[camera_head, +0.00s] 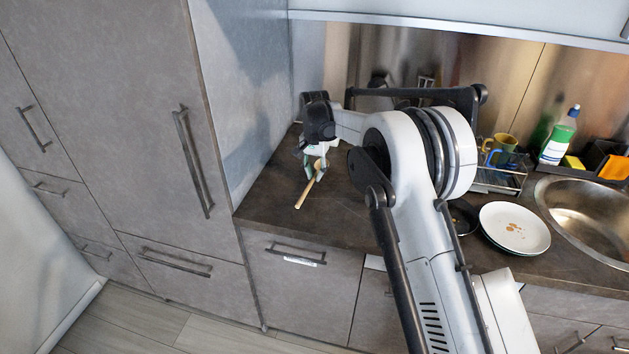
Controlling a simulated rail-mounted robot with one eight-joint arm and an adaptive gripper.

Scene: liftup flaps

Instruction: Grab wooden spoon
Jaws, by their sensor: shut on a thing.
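The wooden spoon (306,193) shows as a light tan handle at the left end of the dark countertop. It slants down and to the left out of my gripper. My gripper (318,168) is shut on the upper part of the spoon, at the far left of the counter near the tall cabinet side. The fingers are small in this view, and the gripper partly hides the upper end of the spoon. I cannot tell whether the spoon's lower end touches the counter.
A white plate with brown stains (515,228) lies right of my arm, beside the steel sink (590,215). A dish rack (497,180), a yellow mug (500,146) and a green-white bottle (559,138) stand behind. A tall grey cabinet (120,90) bounds the counter's left end.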

